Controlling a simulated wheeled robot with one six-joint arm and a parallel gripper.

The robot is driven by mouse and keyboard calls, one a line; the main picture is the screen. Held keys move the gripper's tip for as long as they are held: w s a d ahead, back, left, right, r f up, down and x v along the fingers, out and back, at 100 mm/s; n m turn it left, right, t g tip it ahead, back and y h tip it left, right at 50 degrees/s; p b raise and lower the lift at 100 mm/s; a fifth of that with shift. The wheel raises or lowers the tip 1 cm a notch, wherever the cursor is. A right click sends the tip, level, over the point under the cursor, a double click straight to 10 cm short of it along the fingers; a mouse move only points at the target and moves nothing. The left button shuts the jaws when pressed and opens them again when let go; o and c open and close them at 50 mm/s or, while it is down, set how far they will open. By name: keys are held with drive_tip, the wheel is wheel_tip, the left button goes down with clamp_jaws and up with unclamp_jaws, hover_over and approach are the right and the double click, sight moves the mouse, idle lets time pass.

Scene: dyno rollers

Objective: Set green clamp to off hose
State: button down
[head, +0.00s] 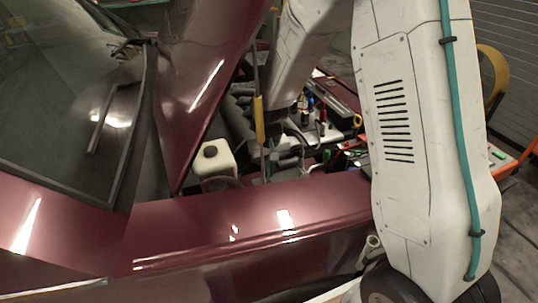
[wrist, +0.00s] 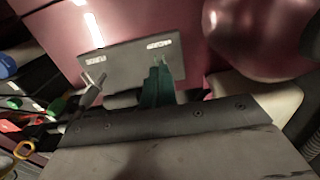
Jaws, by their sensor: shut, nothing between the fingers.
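My gripper shows in the wrist view as two dark green fingers (wrist: 160,68) held together with nothing between them. In the head view its fingers (head: 268,168) hang inside the engine bay, near the fender. A small green part (head: 327,155) lies to the right of them, beside red and black pieces. It may be the green clamp. Green bits also show at the left edge of the wrist view (wrist: 57,105), apart from my fingers. I cannot tell which hose the clamp sits on or its setting.
The maroon fender (head: 255,220) lies in front and the raised hood (head: 205,75) is at the left. A yellow ring (wrist: 22,150) and a blue cap (wrist: 6,64) are at the wrist view's left.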

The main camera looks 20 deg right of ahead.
sight(269, 181)
drive_tip(key=shift+f, duration=1.25)
drive_tip(key=shift+f, duration=0.1)
drive_tip(key=shift+f, duration=1.55)
wheel_tip(269, 181, up, 14)
drive_tip(key=shift+r, duration=0.15)
